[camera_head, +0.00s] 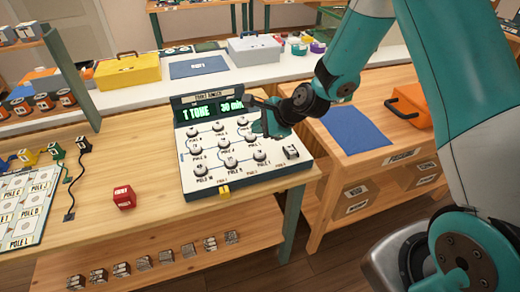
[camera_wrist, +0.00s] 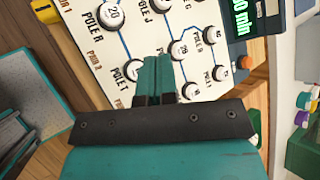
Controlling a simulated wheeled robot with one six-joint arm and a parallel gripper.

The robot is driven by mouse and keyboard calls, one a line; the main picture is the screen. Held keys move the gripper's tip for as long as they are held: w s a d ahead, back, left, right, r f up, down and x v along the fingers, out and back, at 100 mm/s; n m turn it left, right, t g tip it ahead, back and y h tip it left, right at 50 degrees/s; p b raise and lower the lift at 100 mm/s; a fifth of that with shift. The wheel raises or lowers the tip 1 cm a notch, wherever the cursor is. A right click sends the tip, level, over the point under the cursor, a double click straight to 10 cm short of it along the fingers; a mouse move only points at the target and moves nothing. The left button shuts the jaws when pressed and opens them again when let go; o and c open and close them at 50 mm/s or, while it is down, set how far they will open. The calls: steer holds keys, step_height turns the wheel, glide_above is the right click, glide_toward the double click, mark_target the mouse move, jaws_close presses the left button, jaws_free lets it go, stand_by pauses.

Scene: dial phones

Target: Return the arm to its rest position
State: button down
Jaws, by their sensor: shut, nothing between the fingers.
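My teal arm reaches in from the right in the head view, over the right side of a white dial panel (camera_head: 236,170). My gripper (camera_head: 259,128) is close to the panel's upper right part, and part of the panel is hidden behind it. In the wrist view my gripper (camera_wrist: 154,65) has its two teal fingers together with nothing between them, in front of the panel (camera_wrist: 130,45) and its round POLE dials. I cannot tell whether the fingertips touch the panel. A green display (camera_head: 211,109) at the panel's back reads "1 TONE" and "30 min".
A red block (camera_head: 124,197) stands left of the panel, and a board of POLE cards (camera_head: 28,205) lies farther left. A yellow toolbox (camera_head: 127,71) and a grey box (camera_head: 255,50) stand behind. A blue mat (camera_head: 357,130) and an orange case (camera_head: 409,106) are on the right bench.

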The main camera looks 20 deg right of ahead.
stand_by(0.4)
steer(key=s+a+r+n+g, duration=0.2)
steer(key=s+a+r+n, duration=0.1)
steer(key=s+r+n, duration=0.35)
steer(key=s+a+r+n+g, duration=0.2)
steer(key=s+a+r+n, duration=0.1)
steer(key=s+r+n, duration=0.35)
steer(key=s+r+n+g+h, duration=0.1)
steer(key=s+r+n, duration=0.2)
steer(key=s+n, duration=0.3)
steer(key=s+d+r+n+g+h, duration=0.1)
steer(key=s+r+n, duration=0.2)
steer(key=s+n, duration=0.3)
steer(key=s, duration=0.5)
steer(key=shift+s+d+r+n+g, duration=0.2)
steer(key=shift+d+n+g, duration=0.1)
steer(key=shift+n+g, duration=0.1)
steer(key=shift+a, duration=0.1)
